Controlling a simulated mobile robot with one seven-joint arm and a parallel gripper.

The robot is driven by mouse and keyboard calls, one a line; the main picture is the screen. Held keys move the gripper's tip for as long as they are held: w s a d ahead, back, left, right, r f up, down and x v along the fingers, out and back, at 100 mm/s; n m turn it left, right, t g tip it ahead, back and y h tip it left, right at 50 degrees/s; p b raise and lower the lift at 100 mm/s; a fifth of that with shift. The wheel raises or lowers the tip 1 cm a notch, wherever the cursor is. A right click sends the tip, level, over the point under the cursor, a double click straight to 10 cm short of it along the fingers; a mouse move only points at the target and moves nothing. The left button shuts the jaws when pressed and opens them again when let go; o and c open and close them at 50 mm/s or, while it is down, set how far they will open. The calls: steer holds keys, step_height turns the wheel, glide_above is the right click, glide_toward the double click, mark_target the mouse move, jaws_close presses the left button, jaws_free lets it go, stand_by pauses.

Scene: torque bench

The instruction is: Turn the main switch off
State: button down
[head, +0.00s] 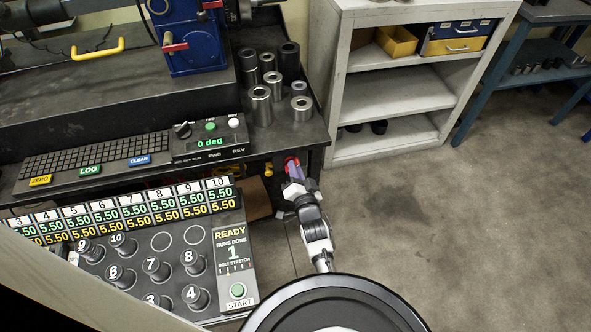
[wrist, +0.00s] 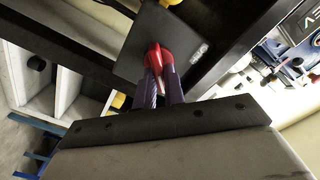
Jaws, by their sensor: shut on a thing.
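The main switch is a red knob (wrist: 155,58) on a dark square plate (wrist: 178,42) on the bench's side, seen in the wrist view. In the head view the red knob (head: 291,163) shows just below the bench top's right corner. My gripper (wrist: 160,82) is at the switch, its two purple-grey fingers shut on the red knob from either side. In the head view my gripper (head: 295,180) reaches up to the knob. The fingers hide part of the knob. I cannot read any on or off marking on the plate.
A panel (head: 200,262) with numbered posts and a READY display stands left of my arm. Metal cylinders (head: 260,106) stand on the bench top above the switch. White shelves (head: 395,92) stand at the back right. The floor (head: 430,210) to the right is clear.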

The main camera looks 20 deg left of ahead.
steer(key=shift+n, duration=0.3)
steer(key=shift+s+a+r+n+p, duration=0.15)
steer(key=shift+n+p, duration=0.3)
steer(key=shift+n, duration=3.85)
steer(key=shift+s+a+f+n+p, duration=0.15)
steer(key=shift+n+p, duration=0.3)
steer(key=shift+n, duration=3.85)
steer(key=shift+w+r, duration=0.1)
steer(key=c, duration=1.5)
jaws_free()
steer(key=shift+a, duration=0.1)
